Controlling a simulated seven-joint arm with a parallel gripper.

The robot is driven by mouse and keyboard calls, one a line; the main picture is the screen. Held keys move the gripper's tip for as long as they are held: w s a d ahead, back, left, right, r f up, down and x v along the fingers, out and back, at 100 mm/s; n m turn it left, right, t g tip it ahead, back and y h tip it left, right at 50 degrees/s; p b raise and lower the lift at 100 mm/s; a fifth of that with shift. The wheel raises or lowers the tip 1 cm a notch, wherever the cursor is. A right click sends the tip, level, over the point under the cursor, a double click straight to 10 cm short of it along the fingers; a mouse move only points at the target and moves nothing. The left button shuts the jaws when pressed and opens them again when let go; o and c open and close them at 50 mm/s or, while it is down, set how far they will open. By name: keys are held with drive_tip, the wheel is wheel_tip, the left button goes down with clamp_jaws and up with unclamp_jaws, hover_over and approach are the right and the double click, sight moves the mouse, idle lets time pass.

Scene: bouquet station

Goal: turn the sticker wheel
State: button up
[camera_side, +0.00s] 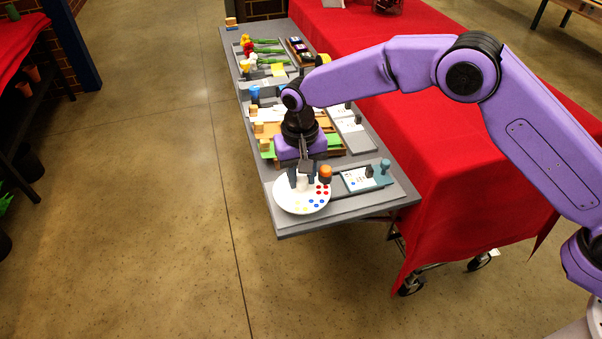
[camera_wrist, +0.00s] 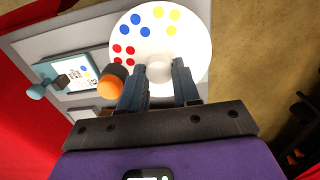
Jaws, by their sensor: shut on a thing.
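The sticker wheel (camera_side: 290,202) is a white disc with groups of red, blue and yellow dots, at the near end of the grey table. It also shows in the wrist view (camera_wrist: 195,30), with a pale knob (camera_wrist: 159,71) near its middle. My gripper (camera_side: 302,180) is over the wheel, fingers pointing down, and is shut on the knob. In the wrist view my gripper (camera_wrist: 159,80) has one dark finger on each side of the knob. An orange-topped post (camera_side: 325,173) stands at the wheel's edge, close beside the fingers; its orange end shows in the wrist view (camera_wrist: 110,86).
A card with coloured dots (camera_side: 358,180) lies right of the wheel, beside a teal stamp-like piece (camera_side: 385,166). Coloured trays and wooden blocks (camera_side: 257,127) stand behind my gripper. Flowers (camera_side: 262,52) lie at the far end. A red-draped table (camera_side: 420,130) runs along the right.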

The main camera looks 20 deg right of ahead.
sight(300, 178)
drive_tip(key=m, duration=0.5)
drive_tip(key=shift+r, duration=0.1)
drive_tip(key=shift+m, duration=0.3)
idle(0.4)
drive_tip(key=o, duration=1.1)
drive_tip(key=shift+d, duration=0.1)
drive_tip(key=shift+c, duration=0.2)
wheel_tip(300, 178, up, 7)
drive_tip(key=shift+w+r, duration=0.1)
drive_tip(key=shift+a+r, duration=0.2)
drive_tip(key=shift+r, duration=0.25)
